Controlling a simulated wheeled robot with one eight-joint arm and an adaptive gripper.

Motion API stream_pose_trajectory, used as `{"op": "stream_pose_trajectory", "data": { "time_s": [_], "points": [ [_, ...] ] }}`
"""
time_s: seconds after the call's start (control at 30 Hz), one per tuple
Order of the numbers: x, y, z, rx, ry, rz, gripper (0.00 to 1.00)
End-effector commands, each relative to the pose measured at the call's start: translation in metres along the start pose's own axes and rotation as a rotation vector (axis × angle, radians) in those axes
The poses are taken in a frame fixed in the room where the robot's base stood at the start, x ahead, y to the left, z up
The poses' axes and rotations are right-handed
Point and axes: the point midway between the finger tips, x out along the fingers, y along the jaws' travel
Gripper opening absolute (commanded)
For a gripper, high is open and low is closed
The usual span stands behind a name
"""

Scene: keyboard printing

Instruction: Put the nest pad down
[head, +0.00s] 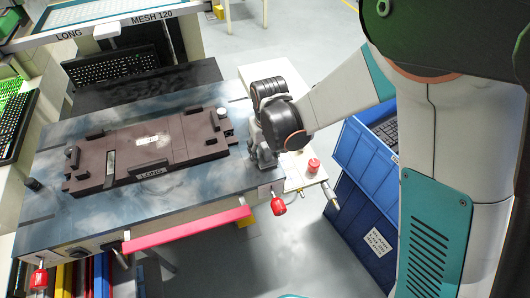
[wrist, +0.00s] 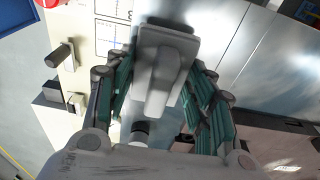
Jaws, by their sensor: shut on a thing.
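My gripper (head: 263,155) is at the right end of the bench, just right of the dark brown nest plate (head: 180,150) marked LONG. In the wrist view my gripper (wrist: 163,82) has its green-sided fingers on both sides of a grey block with a raised grip (wrist: 165,45), and it is shut on it. This block seems to be the nest pad. In the head view it is mostly hidden by my gripper. I cannot tell whether its underside touches the surface. The brown plate also shows at the wrist view's lower right (wrist: 285,160).
The metal bench top (head: 215,180) is bare in front of the plate. A pale side shelf (head: 294,180) with a red button (head: 314,165) adjoins it at right. Blue crates (head: 365,160) stand beyond. A black keyboard (head: 110,66) lies behind, below the LONG MESH 120 frame (head: 110,18).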

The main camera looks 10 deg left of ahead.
Motion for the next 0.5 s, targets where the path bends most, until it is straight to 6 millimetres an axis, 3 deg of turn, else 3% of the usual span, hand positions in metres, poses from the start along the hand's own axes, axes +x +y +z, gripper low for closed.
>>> {"op": "stream_pose_trajectory", "data": {
  "time_s": [0.07, 0.5],
  "points": [
    [0.009, 0.0, 0.0011, 0.0, 0.0, 0.0, 0.15],
    [0.0142, 0.0, 0.0019, 0.0, 0.0, 0.0, 0.15]
  ]
}}
